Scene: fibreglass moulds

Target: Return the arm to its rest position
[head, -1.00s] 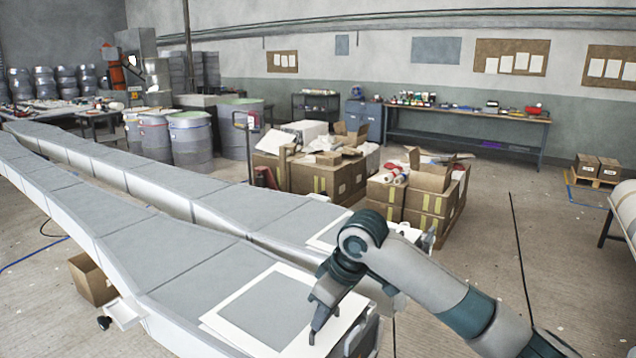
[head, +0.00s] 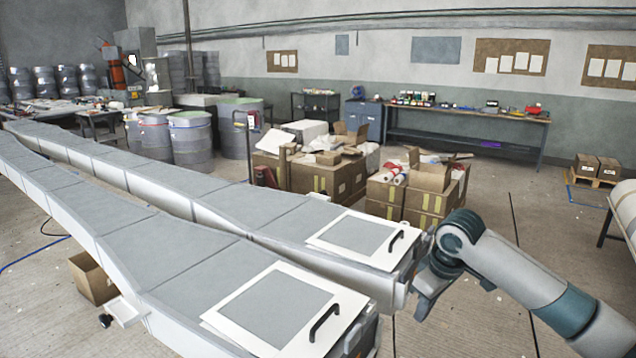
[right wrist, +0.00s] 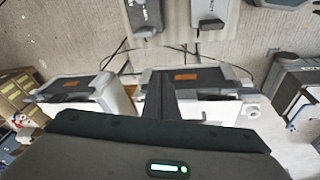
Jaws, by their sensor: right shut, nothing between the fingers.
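My right arm (head: 510,275) comes in from the lower right in the head view. Its gripper (head: 421,308) points down, just right of the mould ends, over the floor. It is shut and empty, and stands clear of both moulds. In the right wrist view the dark gripper body fills the bottom, with the closed fingers (right wrist: 172,100) in front of the mould ends. My left gripper is not in view.
Two long grey moulds (head: 160,255) run from the left to the centre. The near white hatch frame has a black handle (head: 324,322); the far one has another (head: 396,241). Cardboard boxes (head: 427,205) stand behind. The floor right of the arm is open.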

